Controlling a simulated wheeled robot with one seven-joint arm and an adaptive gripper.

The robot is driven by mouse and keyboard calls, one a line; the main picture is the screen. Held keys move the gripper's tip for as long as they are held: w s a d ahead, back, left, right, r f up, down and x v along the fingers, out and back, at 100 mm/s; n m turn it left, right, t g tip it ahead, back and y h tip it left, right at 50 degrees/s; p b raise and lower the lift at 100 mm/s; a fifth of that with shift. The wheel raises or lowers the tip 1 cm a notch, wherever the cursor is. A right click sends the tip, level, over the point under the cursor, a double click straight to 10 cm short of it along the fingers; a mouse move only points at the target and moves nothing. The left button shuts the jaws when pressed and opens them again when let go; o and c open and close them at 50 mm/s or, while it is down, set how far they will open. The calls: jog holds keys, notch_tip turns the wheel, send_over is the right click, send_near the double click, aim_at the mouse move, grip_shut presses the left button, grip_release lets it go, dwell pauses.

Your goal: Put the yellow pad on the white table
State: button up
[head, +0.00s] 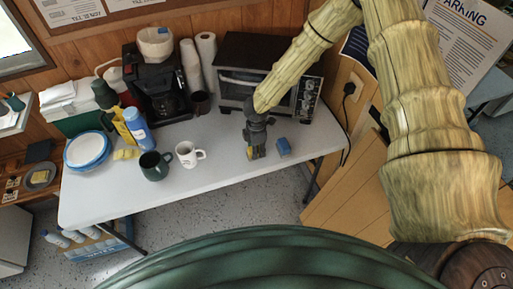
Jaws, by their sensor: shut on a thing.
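My gripper (257,154) is low over the right part of the white table (225,178), in front of the toaster oven. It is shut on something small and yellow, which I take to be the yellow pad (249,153). Only a small yellow patch shows at the left of the fingers, and the rest is hidden. I cannot tell whether it touches the table top. A blue block-like thing (283,147) lies on the table just right of the fingers, apart from them.
A white mug (187,154) and a dark green mug (154,166) stand left of my gripper. Yellow pieces (126,154), bottles and stacked plates (87,150) are farther left. The toaster oven (245,75) and coffee maker (157,85) stand behind. The table's front middle is clear.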

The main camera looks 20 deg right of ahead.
jog(key=o, duration=0.9)
jog(key=shift+r+b, duration=1.55)
jog(key=shift+r, duration=4.45)
jog(key=s+a+f+m+g+y, duration=0.1)
jog(key=s+a+f+m+y, duration=0.15)
jog(key=s+f+m, duration=0.65)
jog(key=s+a+f+m+g+y, duration=0.1)
jog(key=s+a+f, duration=0.4)
jog(key=s, duration=0.9)
jog(key=s+d+f+m+h, duration=0.1)
jog(key=s+d+m, duration=0.2)
jog(key=s, duration=0.1)
jog(key=s+d+f+m+t+h, duration=0.1)
jog(key=s+d+f+m, duration=0.1)
jog(key=s+d+m, duration=0.1)
jog(key=s+d+f+m+t+h, duration=0.1)
jog(key=s+d+f+m, duration=0.1)
jog(key=s+d, duration=0.3)
jog(key=shift+s+m+h, duration=0.25)
jog(key=shift+s+m, duration=0.15)
jog(key=shift+s, duration=0.3)
